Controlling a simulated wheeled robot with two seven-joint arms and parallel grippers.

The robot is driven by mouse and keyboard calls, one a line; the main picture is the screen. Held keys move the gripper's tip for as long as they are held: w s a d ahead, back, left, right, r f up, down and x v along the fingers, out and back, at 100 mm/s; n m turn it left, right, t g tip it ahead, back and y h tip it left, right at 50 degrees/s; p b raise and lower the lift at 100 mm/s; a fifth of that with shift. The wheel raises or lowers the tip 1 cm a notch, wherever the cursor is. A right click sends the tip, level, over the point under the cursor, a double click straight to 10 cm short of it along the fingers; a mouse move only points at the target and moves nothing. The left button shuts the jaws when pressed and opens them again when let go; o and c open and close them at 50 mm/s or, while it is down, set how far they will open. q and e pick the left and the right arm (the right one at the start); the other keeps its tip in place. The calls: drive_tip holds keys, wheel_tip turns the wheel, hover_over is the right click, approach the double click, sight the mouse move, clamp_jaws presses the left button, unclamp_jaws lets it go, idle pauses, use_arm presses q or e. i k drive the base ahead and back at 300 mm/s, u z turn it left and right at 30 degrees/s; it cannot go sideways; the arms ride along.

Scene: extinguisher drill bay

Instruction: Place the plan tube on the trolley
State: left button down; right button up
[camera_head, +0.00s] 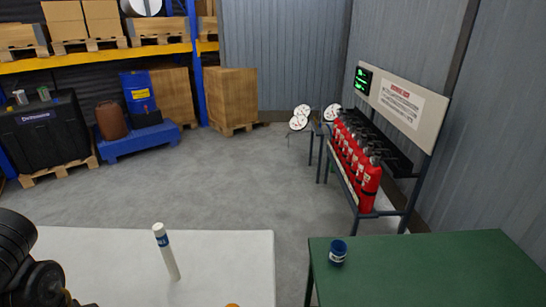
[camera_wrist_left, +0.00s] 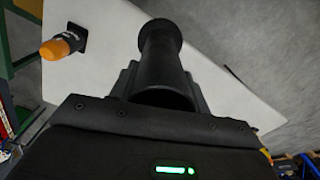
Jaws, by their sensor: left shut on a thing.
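My left gripper (camera_wrist_left: 163,85) is shut on a dark tube (camera_wrist_left: 160,45) with a wide, cap-like end, pointing away from the wrist camera. A white tube (camera_head: 167,255) with a blue band stands upright on a white tabletop (camera_head: 110,250) in the head view. I cannot tell which tube is the plan tube, or whether this white top is the trolley. The white surface (camera_wrist_left: 110,25) also lies below my gripper in the left wrist view. My left arm enters the head view at lower left. My right gripper is not in view.
An orange-topped object (camera_wrist_left: 58,48) is by the white surface's edge. A blue cup (camera_head: 338,252) stands on a green table (camera_head: 430,275) at right, across a gap. Red extinguishers (camera_head: 368,185) stand on a rack behind it. Open grey floor (camera_head: 230,170) lies beyond the white table.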

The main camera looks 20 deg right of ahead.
sight(444, 286)
drive_tip(key=k, duration=1.15)
drive_tip(key=z, duration=0.95)
drive_tip(key=i, duration=1.05)
drive_tip(key=z, duration=1.35)
drive_tip(key=i, duration=0.4)
drive_tip(key=z, duration=0.3)
